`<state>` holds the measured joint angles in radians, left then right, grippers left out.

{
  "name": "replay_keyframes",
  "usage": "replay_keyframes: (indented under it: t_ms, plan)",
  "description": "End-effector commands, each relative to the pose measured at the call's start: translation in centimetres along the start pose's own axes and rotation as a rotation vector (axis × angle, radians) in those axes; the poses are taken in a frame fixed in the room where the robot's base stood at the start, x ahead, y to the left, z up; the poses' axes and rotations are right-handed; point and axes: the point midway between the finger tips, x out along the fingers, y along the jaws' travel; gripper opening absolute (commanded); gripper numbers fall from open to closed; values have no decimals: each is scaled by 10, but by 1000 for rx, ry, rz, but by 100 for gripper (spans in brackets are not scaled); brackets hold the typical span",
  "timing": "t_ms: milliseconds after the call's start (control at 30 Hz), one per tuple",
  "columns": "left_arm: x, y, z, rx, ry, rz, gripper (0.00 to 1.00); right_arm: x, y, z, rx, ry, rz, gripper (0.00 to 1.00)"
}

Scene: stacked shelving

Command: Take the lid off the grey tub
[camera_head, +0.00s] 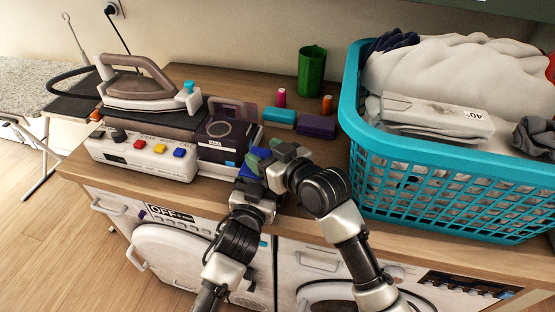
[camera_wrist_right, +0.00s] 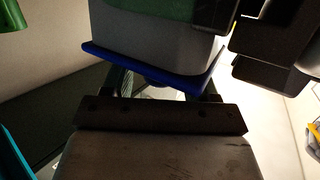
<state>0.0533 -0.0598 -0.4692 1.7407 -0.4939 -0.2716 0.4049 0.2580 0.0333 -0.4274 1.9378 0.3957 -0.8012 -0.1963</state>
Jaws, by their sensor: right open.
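The grey tub (camera_wrist_right: 160,45) shows in the right wrist view with a blue lid (camera_wrist_right: 155,73) across its lower end in that picture and a green part (camera_wrist_right: 160,8) at its other end. In the head view, the blue lid (camera_head: 250,170) shows only as a small patch between my grippers. My right gripper (camera_wrist_right: 167,88) is open, with its fingers near the two sides of the blue lid; contact is unclear. In the head view, my right gripper (camera_head: 272,158) hides much of the tub. My left gripper (camera_head: 252,190) is close beside it; its jaws are hidden.
A turquoise laundry basket (camera_head: 440,180) stands close on the right. An iron (camera_head: 140,85) on a white control unit (camera_head: 140,155) and a dark box (camera_head: 220,135) stand left. Behind are a green cup (camera_head: 312,72), spools, a teal block (camera_head: 280,115) and a purple block (camera_head: 317,126).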

Motion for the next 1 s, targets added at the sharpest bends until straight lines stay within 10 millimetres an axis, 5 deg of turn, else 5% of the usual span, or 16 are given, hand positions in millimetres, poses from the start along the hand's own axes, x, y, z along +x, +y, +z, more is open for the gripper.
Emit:
replay_keyframes:
  t_ms: [200, 533, 900, 1000]
  plan:
    - [0, 0, 0, 0, 0, 0, 45, 21, 0, 0, 0, 1, 1, 59]
    - [0, 0, 0, 0, 0, 0, 45, 24, 0, 0, -2, 1, 1, 58]
    - [0, 0, 0, 0, 1, 0, 45, 24, 0, 0, -1, 0, 1, 1]
    - [0, 0, 0, 0, 1, 0, 45, 24, 0, 0, -1, 0, 1, 0]
